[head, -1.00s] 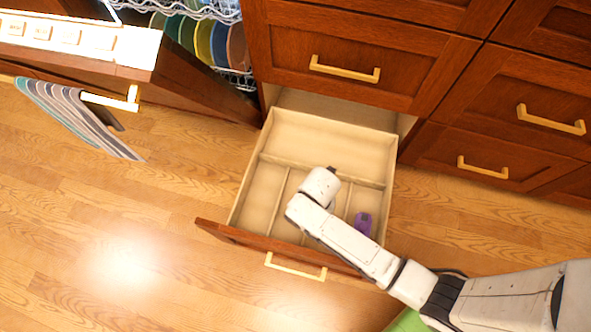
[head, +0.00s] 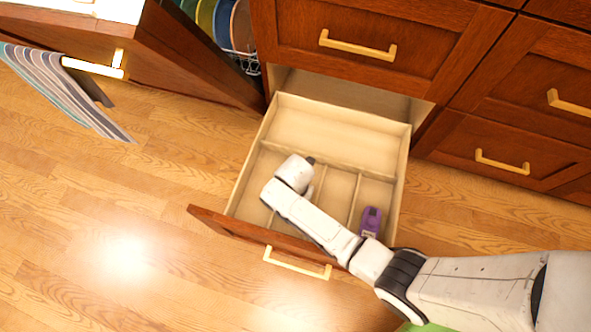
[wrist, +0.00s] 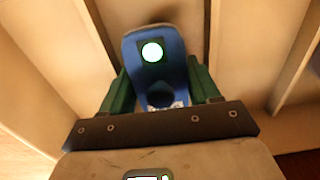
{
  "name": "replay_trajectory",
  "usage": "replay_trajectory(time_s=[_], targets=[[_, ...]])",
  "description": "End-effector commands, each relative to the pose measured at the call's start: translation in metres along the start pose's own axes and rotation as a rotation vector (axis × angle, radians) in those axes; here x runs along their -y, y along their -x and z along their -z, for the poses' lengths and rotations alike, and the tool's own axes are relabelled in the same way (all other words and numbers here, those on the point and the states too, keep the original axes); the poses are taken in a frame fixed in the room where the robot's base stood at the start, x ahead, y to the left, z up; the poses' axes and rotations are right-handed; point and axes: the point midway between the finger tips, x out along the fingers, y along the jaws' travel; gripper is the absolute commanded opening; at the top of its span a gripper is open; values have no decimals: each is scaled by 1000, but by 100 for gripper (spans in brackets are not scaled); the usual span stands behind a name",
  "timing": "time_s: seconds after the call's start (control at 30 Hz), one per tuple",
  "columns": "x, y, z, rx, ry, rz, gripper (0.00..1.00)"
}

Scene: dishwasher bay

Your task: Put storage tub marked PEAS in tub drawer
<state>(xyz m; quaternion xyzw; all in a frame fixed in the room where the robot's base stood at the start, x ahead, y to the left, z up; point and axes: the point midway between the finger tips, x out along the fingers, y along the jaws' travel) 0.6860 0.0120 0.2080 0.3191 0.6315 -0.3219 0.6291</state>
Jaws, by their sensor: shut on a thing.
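The tub drawer (head: 335,130) stands pulled out, with a pale inside split by thin dividers. My gripper (wrist: 158,78) has green fingers on both sides of a blue thing (wrist: 172,42) and is shut on it. The blue thing has a dark square patch with a bright pale-green disc. I can read no PEAS marking, so I cannot tell if it is the tub. In the wrist view it is over a pale compartment between dividers; I cannot tell if it touches the floor of it. In the head view my arm hides the fingers and the blue thing, over the drawer's left-middle part.
A purple item (head: 371,221) lies in the drawer's right front compartment. The wide back compartment looks empty. The drawer's wooden front (head: 228,223) has a brass handle (head: 297,263). The open dishwasher door (head: 185,55) with a striped towel (head: 70,90) is at upper left.

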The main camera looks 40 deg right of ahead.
Motion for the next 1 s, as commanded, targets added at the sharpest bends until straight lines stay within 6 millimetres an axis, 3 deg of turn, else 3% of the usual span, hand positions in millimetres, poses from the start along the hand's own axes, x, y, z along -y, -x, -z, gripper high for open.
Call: replay_trajectory(time_s=[0.27, 0.3, 0.53, 0.83, 1.0], targets=[[0, -2, 0, 1, -1, -1, 15], [0, -2, 0, 0, -1, 0, 63], [0, -1, 0, 0, -1, 0, 85], [0, 2, 0, 0, -1, 0, 87], [0, 24, 0, 1, -1, -1, 87]])
